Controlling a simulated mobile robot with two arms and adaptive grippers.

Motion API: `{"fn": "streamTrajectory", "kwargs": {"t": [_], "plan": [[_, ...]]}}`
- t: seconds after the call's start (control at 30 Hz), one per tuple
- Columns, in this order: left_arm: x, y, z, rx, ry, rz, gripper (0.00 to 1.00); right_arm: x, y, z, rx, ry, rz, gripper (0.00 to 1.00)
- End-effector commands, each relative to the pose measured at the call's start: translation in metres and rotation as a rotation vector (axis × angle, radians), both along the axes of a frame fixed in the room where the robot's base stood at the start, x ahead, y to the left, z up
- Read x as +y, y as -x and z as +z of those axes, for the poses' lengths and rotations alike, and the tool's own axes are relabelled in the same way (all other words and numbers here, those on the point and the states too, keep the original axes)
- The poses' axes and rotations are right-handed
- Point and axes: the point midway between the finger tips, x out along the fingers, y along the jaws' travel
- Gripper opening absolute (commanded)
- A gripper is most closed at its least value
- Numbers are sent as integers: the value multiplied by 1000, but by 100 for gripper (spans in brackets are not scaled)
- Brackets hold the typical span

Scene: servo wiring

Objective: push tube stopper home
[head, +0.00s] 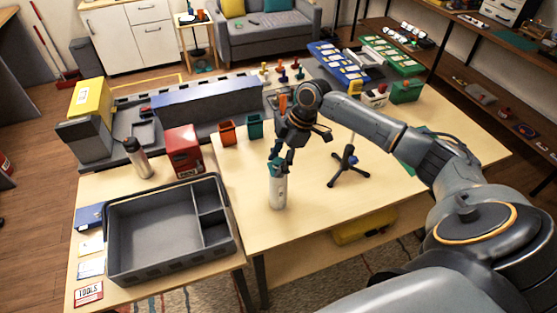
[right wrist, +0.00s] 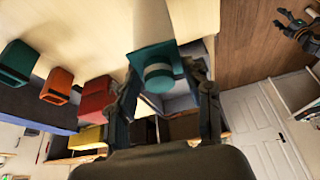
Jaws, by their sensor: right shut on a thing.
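A white tube (head: 278,192) stands upright near the front edge of the wooden table, left of the black tripod stand. A teal stopper (head: 275,168) shows at its top; how deep it sits I cannot tell. My right gripper (head: 281,156) points down over the tube, shut on the stopper. In the right wrist view the teal stopper (right wrist: 157,72) lies between the fingertips of my right gripper (right wrist: 166,88). A dark jointed shape at the upper right of that view looks like my left gripper (right wrist: 298,28); its fingers are too small to read.
A grey divided tray (head: 155,235) stands on the table to the left. A red box (head: 184,150), an orange bin (head: 227,133) and a teal bin (head: 255,126) stand behind it. A black tripod stand (head: 344,166) is right of the tube. The table around the tube is clear.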

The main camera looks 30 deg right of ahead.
Motion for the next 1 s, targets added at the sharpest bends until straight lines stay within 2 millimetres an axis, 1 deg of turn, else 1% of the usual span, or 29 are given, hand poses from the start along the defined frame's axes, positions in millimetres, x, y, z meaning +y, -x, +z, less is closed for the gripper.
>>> {"fn": "streamTrajectory", "kwargs": {"t": [0.1,0.13,0.23,0.53,0.67,0.77,1.0], "plan": [[0,0,0,0,0,0,56,0,1,-1,2,0,1,29],[0,0,0,0,0,0,56,0,1,-1,2,0,1,56],[0,0,0,0,0,0,56,0,1,-1,2,0,1,76],[2,0,0,0,-3,0,56,0,0,0,1,1,0,76],[3,1,0,0,-3,0,56,-3,1,6,-1,1,0,76],[2,0,0,1,-2,0,56,-9,2,20,0,3,-2,76],[1,0,0,0,-1,0,56,-28,8,67,-2,3,-2,76]]}}
